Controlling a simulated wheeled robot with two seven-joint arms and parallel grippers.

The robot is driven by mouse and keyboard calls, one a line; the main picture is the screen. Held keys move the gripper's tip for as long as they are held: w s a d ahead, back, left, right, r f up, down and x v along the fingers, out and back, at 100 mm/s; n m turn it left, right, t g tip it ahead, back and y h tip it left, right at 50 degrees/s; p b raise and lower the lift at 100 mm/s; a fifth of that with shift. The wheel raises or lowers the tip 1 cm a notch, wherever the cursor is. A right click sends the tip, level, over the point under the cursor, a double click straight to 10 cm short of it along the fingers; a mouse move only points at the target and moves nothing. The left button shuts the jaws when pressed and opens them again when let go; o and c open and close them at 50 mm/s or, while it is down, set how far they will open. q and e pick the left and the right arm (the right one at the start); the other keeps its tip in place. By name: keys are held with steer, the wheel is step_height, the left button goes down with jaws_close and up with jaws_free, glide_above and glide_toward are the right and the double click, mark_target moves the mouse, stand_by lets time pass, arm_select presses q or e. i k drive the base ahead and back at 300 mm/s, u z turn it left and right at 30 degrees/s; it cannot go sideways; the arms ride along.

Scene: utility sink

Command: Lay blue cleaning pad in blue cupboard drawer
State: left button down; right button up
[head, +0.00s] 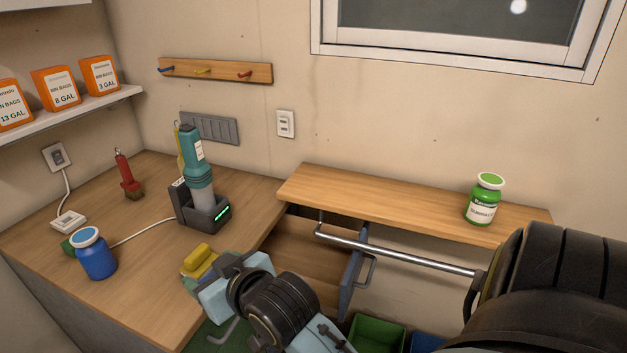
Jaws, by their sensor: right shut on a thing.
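My right gripper (212,275) is above the front edge of the wooden counter, left of the open drawer. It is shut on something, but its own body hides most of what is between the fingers. A yellow block-like shape (198,260) shows at its tips; I cannot tell whether it is held or lies behind. I cannot make out a blue cleaning pad clearly. The drawer front (351,280) is blue-grey with a bar handle, and the drawer stands open with a wooden inside (305,248). My left gripper is not in view.
A blue jar (96,257), a red brush (128,176) and a teal device in a charging dock (204,212) stand on the counter (150,290). A green bottle (484,199) stands on the wooden shelf (380,205), above a metal rail (400,254). A green bin (377,334) is below.

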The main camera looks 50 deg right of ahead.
mark_target(294, 268)
steer(key=u, duration=0.05)
steer(key=k, duration=0.1)
steer(key=z, duration=1.9)
steer(key=i, duration=1)
steer(key=u, duration=1.75)
